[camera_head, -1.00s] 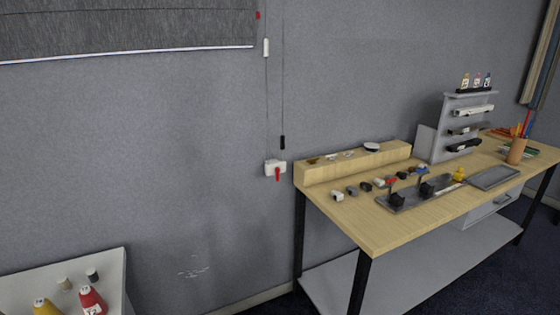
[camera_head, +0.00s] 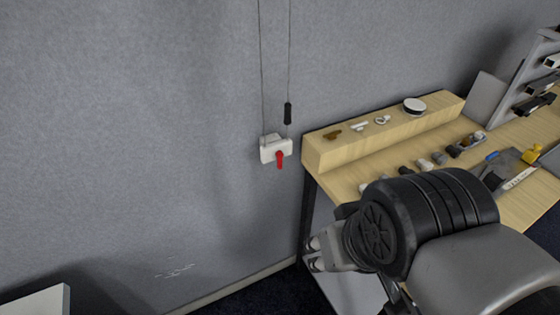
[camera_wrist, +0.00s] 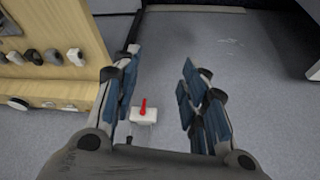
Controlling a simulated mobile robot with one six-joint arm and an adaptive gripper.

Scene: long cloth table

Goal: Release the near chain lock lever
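A white chain lock box (camera_head: 276,149) is fixed to the grey wall, left of the wooden bench. Its red lever (camera_head: 280,159) hangs down on the front. Two thin chains run up from it, with a black weight (camera_head: 288,113) on the right one. My gripper (camera_head: 315,254) is in front of the bench corner, lower and to the right of the lock. In the wrist view my gripper (camera_wrist: 160,85) is open and empty, its blue-padded fingers wide apart. The red lever (camera_wrist: 143,106) and white box (camera_wrist: 144,117) show between the fingers, apart from them.
The wooden bench (camera_head: 345,183) stands just right of the lock, with a raised shelf (camera_head: 330,150) and small parts on top. A white surface (camera_head: 40,302) is at the lower left. The wall left of the lock is clear.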

